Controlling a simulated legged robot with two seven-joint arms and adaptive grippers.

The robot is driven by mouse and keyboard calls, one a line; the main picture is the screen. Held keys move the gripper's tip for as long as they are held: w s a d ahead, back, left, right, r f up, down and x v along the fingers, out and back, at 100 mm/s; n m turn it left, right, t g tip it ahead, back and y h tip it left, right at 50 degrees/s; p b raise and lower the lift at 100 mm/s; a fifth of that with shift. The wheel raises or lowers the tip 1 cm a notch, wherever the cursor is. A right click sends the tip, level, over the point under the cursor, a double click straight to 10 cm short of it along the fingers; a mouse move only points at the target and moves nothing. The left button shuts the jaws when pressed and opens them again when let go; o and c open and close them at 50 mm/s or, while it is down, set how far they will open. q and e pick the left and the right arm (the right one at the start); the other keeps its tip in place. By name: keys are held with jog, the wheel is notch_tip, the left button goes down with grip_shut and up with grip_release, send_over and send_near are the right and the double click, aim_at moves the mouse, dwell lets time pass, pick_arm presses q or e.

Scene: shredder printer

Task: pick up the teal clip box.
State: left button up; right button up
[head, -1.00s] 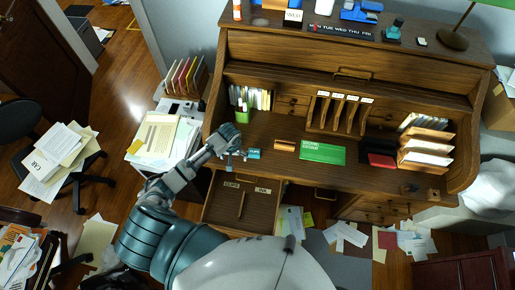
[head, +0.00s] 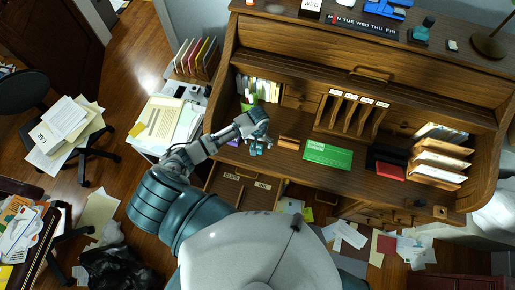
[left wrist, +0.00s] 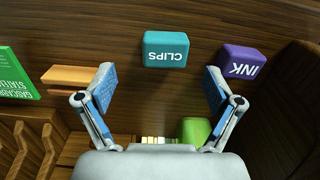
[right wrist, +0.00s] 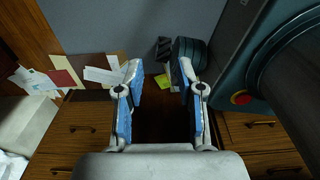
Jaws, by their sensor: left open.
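The teal clip box, marked CLIPS, lies on the desk top (head: 320,179) in the left wrist view (left wrist: 165,49). It sits just beyond my left fingertips and is centred between them. My left gripper (left wrist: 158,72) is open and empty, with a finger spread to each side. In the head view my left gripper (head: 257,149) points down at the desk, and its fingers make the teal box hard to pick out. My right gripper (right wrist: 160,66) is open and empty, over the floor beside wooden drawers; the head view does not show it.
A purple INK box (left wrist: 241,58) sits close to the right of the teal box in the left wrist view. An open drawer (head: 262,186) is below the desk edge.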

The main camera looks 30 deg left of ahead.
pick_arm(q)
notch_tip(320, 180, down, 2)
jog(key=shift+a+f, duration=0.15)
jog(key=shift+f, duration=0.05)
jog(key=f, duration=0.2)
jog(key=a+f, duration=0.1)
jog(key=f, duration=0.1)
jog(key=shift+w+f, duration=0.15)
jog(key=shift+f, duration=0.1)
jog(key=shift+d, duration=0.25)
jog(key=shift+c, duration=0.4)
jog(key=shift+r, duration=0.1)
jog(key=c, duration=0.4)
jog(key=shift+d, duration=0.1)
jog(key=c, duration=0.8)
pick_arm(e)
jog(key=shift+w+d+f, duration=0.1)
jog(key=shift+w+d, duration=0.1)
jog(key=shift+w, duration=0.75)
